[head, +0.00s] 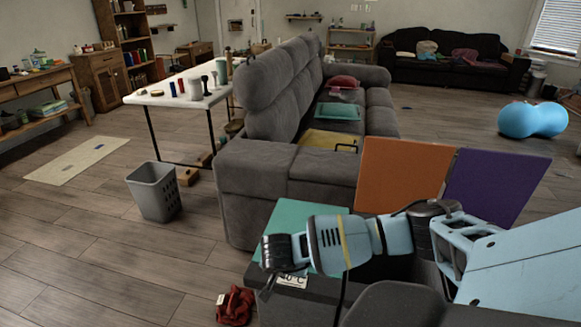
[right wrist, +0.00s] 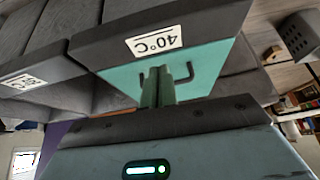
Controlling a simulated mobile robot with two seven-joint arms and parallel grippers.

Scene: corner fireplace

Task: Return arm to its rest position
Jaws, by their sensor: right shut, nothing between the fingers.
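My right arm (head: 380,237) comes in from the right in the head view and reaches across, over a teal panel (head: 280,222). Its black right gripper (head: 268,287) is at the near left edge of that panel, beside a white 40°C label (head: 292,281). In the right wrist view the two fingers (right wrist: 158,85) are together and hold nothing. They overlap the teal panel (right wrist: 215,65) and its dark handle (right wrist: 183,75) in that picture; I cannot tell whether they touch. My left gripper is not in view.
An orange panel (head: 400,175) and a purple panel (head: 495,185) stand behind the arm. A grey sofa (head: 250,165) lies beyond.

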